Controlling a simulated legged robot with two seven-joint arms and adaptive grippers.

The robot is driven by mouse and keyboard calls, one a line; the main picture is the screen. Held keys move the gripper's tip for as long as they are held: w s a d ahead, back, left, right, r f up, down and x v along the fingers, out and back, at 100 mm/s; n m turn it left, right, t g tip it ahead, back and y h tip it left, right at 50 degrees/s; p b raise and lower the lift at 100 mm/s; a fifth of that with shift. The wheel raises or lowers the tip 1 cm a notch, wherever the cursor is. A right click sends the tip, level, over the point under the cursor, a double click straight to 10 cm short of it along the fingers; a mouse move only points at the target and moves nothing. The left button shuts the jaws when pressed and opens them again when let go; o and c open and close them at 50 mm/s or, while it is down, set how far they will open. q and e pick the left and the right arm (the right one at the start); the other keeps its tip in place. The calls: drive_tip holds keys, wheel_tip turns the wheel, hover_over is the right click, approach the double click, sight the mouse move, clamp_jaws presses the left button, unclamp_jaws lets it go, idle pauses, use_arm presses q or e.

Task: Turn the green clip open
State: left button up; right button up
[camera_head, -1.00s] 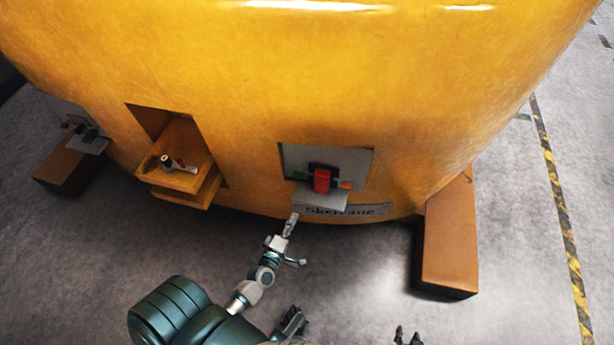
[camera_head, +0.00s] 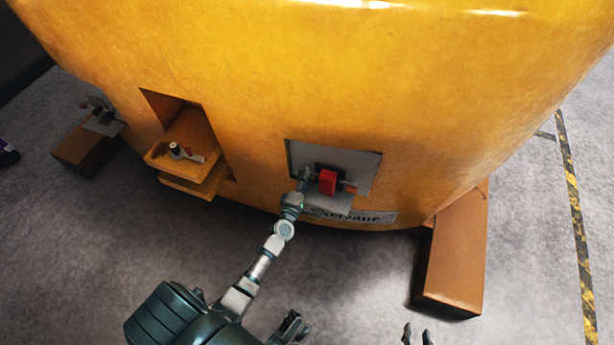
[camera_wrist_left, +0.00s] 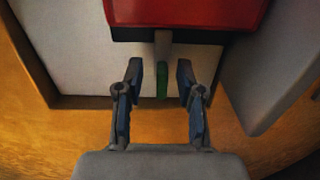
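The green clip (camera_wrist_left: 162,80) is a narrow upright bar in the left wrist view, below a grey stem under the red block (camera_wrist_left: 188,12). My left gripper (camera_wrist_left: 158,82) is open, with one finger on each side of the clip and a visible gap on both sides. In the head view, my left gripper (camera_head: 304,176) is at the left side of the red block (camera_head: 328,182) and hides the clip. My right gripper (camera_head: 416,336) shows only its fingertips, apart and empty, at the bottom edge.
The block sits in a grey-backed recess (camera_head: 362,165) of the large yellow casting (camera_head: 400,80), above a grey ledge (camera_head: 335,203). A recess with a shelf (camera_head: 165,160) holding small parts is to the left. A brown support block (camera_head: 450,265) stands at the right.

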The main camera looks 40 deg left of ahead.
use_arm(q)
drive_tip(key=shift+w+a, duration=0.25)
drive_tip(key=shift+w, duration=0.15)
drive_tip(key=shift+w+a+f, duration=0.1)
drive_tip(key=shift+w+a, duration=0.1)
drive_tip(key=shift+a, duration=0.15)
drive_tip(key=shift+a+f, duration=0.3)
drive_tip(key=shift+a, duration=0.5)
drive_tip(key=shift+d+r, duration=0.1)
drive_tip(key=shift+d, duration=0.35)
drive_tip(key=c, duration=0.7)
drive_tip(key=shift+d+r, duration=0.1)
drive_tip(key=shift+d, duration=0.35)
clamp_jaws()
drive_tip(key=shift+a, duration=0.3)
use_arm(e)
drive_tip(key=shift+w+a+r, duration=0.1)
drive_tip(key=shift+a+r, duration=0.1)
drive_tip(key=shift+a, duration=0.25)
drive_tip(key=shift+w+a+r, duration=0.1)
drive_tip(key=shift+a+r, duration=0.05)
drive_tip(key=shift+a, duration=0.3)
